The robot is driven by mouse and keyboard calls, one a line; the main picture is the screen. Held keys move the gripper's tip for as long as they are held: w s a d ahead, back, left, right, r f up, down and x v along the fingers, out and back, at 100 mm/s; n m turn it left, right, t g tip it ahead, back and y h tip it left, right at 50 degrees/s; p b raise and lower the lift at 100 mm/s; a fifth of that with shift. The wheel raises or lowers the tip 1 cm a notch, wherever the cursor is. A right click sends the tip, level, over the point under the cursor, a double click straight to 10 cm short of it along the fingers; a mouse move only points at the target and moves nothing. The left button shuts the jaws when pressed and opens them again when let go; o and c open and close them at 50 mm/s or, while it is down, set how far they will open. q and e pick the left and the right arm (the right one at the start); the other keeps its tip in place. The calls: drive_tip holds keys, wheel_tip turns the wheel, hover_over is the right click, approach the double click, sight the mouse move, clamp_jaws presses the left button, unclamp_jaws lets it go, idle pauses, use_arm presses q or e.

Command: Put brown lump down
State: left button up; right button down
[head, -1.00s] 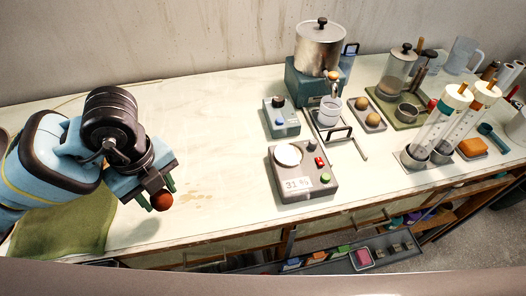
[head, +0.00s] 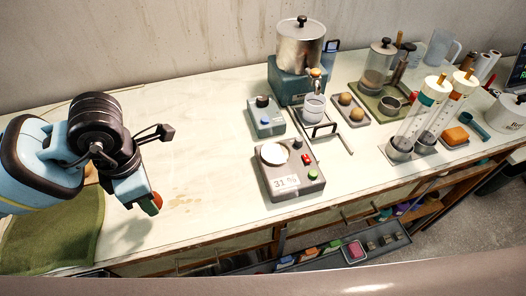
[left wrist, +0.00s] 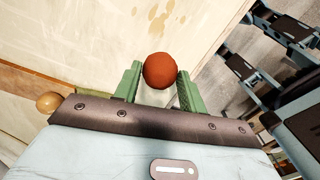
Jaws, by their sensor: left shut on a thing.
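The brown lump is a reddish-brown ball (left wrist: 160,69), held between the green fingertips of my left gripper (left wrist: 158,82) in the left wrist view. In the head view my left gripper (head: 149,204) is at the left, over the worktop near its front edge. Only part of the lump (head: 157,202) shows there, beside the fingers. The lump appears to be above the worktop; its exact height is hard to tell. My right gripper is not in view.
A green cloth (head: 55,235) lies at the front left of the worktop (head: 205,150). A tray (head: 366,113) holds two tan balls. The worktop between arm and scale is clear.

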use_arm(q)
drive_tip(key=m, duration=0.5)
drive_tip(key=shift+w+m, duration=0.2)
drive_tip(key=shift+m, duration=0.2)
drive_tip(key=m, duration=0.5)
drive_tip(key=shift+w+a+f+m, duration=0.1)
drive_tip(key=shift+w+f+m, duration=0.05)
drive_tip(key=shift+m, duration=0.15)
drive_tip(key=m, duration=0.7)
drive_tip(key=shift+w+a+f, duration=0.1)
drive_tip(key=shift+w, duration=0.1)
drive_tip(key=m, duration=0.5)
drive_tip(key=shift+w, duration=0.1)
drive_tip(key=shift+f, duration=0.1)
